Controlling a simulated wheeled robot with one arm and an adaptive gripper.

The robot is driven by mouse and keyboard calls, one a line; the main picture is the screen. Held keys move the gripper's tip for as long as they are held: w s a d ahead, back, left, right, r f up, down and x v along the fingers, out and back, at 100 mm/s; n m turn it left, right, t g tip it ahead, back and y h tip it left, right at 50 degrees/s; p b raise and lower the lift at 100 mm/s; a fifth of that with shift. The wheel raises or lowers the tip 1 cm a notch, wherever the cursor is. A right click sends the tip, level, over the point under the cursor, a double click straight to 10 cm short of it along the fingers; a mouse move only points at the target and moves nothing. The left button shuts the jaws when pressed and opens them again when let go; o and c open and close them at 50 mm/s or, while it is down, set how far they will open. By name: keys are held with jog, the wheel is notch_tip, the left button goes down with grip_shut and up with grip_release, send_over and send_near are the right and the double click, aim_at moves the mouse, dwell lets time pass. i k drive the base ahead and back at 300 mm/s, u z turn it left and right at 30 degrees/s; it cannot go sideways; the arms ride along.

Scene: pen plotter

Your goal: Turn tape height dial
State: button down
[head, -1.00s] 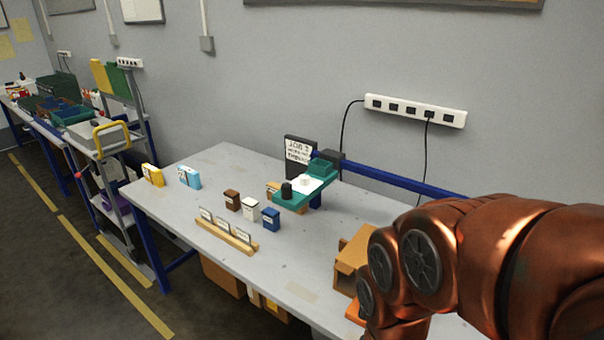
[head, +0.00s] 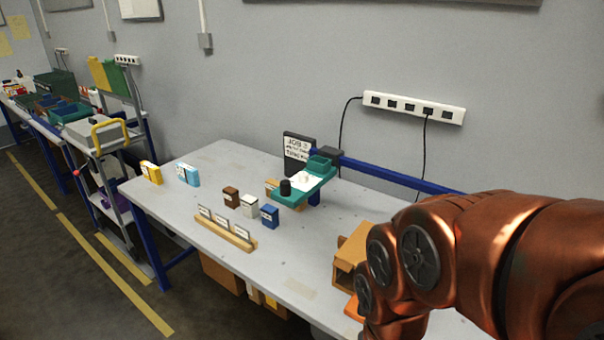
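A teal device (head: 306,192) with a black knob (head: 285,187) on its near left end and a white round part (head: 303,177) on top is held above the grey table by a blue arm. I cannot tell for sure whether the black knob is the tape height dial. My copper-coloured arm (head: 480,250) fills the lower right. It is well apart from the teal device. My gripper is out of the picture, below the frame edge.
Brown, white and blue small boxes (head: 269,215) stand behind a wooden card holder (head: 226,230). Yellow and light blue boxes (head: 188,174) stand at the left. A cardboard box (head: 350,256) is beside my arm. The front middle of the table (head: 275,262) is mostly clear.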

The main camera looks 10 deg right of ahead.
aim_at(303, 176)
jog(key=u, duration=0.05)
jog(key=k, duration=0.5)
jog(key=z, duration=0.6)
jog(key=i, duration=0.5)
jog(key=z, duration=0.25)
jog(key=k, duration=0.45)
jog(key=u, duration=1.3)
jog(key=i, duration=1.15)
jog(key=z, duration=0.35)
